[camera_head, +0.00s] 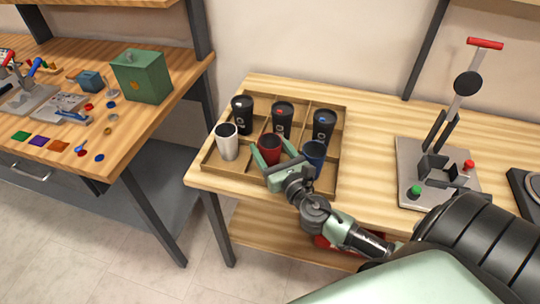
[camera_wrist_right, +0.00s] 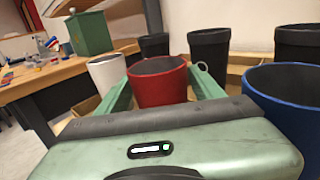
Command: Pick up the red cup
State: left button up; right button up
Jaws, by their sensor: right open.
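The red cup (camera_head: 270,148) stands upright in the front middle compartment of a wooden divided tray (camera_head: 334,172). In the right wrist view the red cup (camera_wrist_right: 158,82) is straight ahead, between the two green fingers. My right gripper (camera_head: 270,158) is open, with one finger on each side of the cup; I cannot tell whether they touch it. The gripper body hides the lower front of the cup. My left gripper is not in view.
A white cup (camera_head: 227,142) is left of the red cup and a blue cup (camera_head: 313,155) is close on its right. Black cups (camera_head: 282,120) fill the back row. A lever press (camera_head: 440,165) stands to the right. Bare tabletop (camera_head: 375,135) lies between.

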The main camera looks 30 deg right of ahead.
jog(key=c, duration=0.6)
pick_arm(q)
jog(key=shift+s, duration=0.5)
pick_arm(e)
jog(key=shift+r, duration=0.1)
